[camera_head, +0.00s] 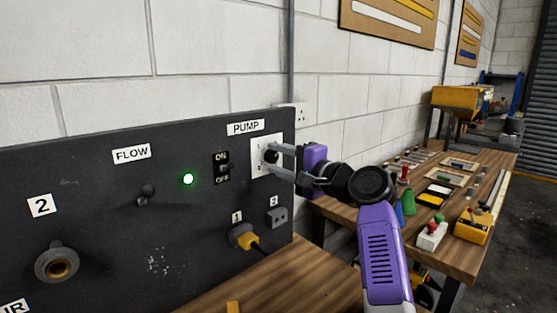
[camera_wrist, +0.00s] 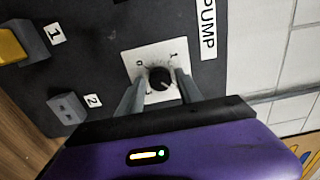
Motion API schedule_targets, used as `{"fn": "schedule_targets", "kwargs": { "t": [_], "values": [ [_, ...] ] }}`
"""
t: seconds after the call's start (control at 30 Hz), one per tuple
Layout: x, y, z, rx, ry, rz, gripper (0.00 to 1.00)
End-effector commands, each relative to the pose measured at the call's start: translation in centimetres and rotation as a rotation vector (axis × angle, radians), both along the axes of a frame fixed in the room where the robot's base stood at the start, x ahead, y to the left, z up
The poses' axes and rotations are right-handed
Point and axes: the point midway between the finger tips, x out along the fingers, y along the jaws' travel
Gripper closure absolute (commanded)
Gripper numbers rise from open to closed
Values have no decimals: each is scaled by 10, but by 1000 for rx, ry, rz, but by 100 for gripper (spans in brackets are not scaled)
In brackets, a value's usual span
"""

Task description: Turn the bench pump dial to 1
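The pump dial (camera_head: 270,157) is a small black round knob on a white plate (camera_head: 257,165) under the PUMP label (camera_head: 246,127), on the dark bench panel. In the wrist view the dial (camera_wrist: 160,78) shows between the marks 0 and 1 on its plate (camera_wrist: 134,58). Its pointer setting is too small to tell surely. My gripper (camera_head: 277,160) is at the plate with its grey fingers on either side of the dial. In the wrist view my gripper (camera_wrist: 159,82) looks open, with a gap between each finger and the knob.
Left of the dial are an ON/OFF switch (camera_head: 223,168), a lit green lamp (camera_head: 188,179) and the FLOW lever (camera_head: 147,194). Below are a yellow plug (camera_head: 246,238) in socket 1 and grey socket 2 (camera_head: 277,217). A cluttered wooden bench (camera_head: 465,262) stands at right.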

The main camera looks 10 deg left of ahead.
Motion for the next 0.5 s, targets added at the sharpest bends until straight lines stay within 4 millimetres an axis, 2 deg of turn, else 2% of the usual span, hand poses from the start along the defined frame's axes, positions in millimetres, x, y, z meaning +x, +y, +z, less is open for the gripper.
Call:
{"fn": "schedule_targets", "kwargs": {
  "t": [0.03,0.2,0.5],
  "values": [
    [0,0,0,0,0,0,70],
    [0,0,0,0,0,0,100],
    [0,-1,-1,-17,-22,-1,100]
  ]
}}
